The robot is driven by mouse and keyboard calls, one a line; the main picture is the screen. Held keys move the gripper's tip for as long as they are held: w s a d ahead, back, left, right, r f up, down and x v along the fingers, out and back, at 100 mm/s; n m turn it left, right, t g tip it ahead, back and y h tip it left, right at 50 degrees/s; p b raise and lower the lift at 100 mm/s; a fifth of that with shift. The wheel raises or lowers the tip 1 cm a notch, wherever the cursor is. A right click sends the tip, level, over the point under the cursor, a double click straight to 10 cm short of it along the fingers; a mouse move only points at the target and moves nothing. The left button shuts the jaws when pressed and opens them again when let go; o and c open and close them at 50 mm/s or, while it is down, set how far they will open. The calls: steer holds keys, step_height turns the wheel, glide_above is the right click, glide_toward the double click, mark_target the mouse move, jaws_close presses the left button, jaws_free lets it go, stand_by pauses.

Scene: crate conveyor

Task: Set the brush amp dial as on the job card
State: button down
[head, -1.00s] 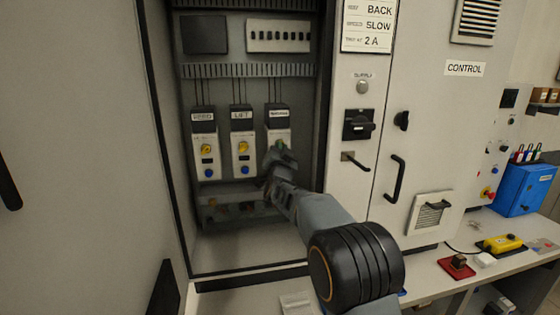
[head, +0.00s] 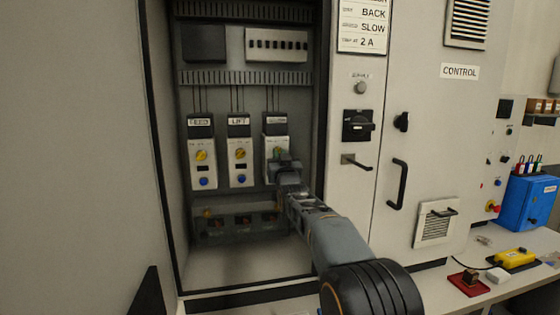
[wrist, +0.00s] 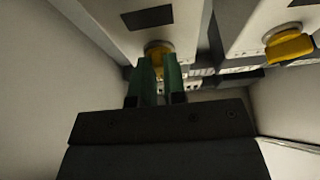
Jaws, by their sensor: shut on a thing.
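The right-hand unit (head: 270,137) of three in the open cabinet has a label too small to read. My gripper (head: 279,154) is in front of its face. In the wrist view its green fingers (wrist: 159,72) are shut on a yellow dial (wrist: 158,47), which they partly cover. The dial's pointer and scale cannot be read. The job card (head: 363,28) at the upper right reads BACK, SLOW and 2 A; its small print is blurred.
The FEED unit (head: 202,150) and LIFT unit (head: 240,150) stand to the left, each with a yellow dial and blue button. The neighbouring yellow dial (wrist: 288,47) is close to the right in the wrist view. The cabinet's right edge and a black handle (head: 397,184) flank my arm.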

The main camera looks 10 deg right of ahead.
steer(key=shift+s+r, duration=0.1)
steer(key=shift+r, duration=0.4)
steer(key=c, duration=1.5)
jaws_free()
steer(key=o, duration=0.3)
steer(key=shift+d, duration=0.15)
steer(key=shift+w+a+f, duration=0.15)
steer(key=shift+w+a, duration=0.05)
steer(key=shift+a, duration=0.15)
steer(key=shift+d+f, duration=0.15)
steer(key=shift+d, duration=0.05)
steer(key=shift+f, duration=0.1)
steer(key=b+v, duration=0.3)
steer(key=v, duration=1)
steer(key=shift+s+f, duration=0.1)
steer(key=shift+s, duration=0.2)
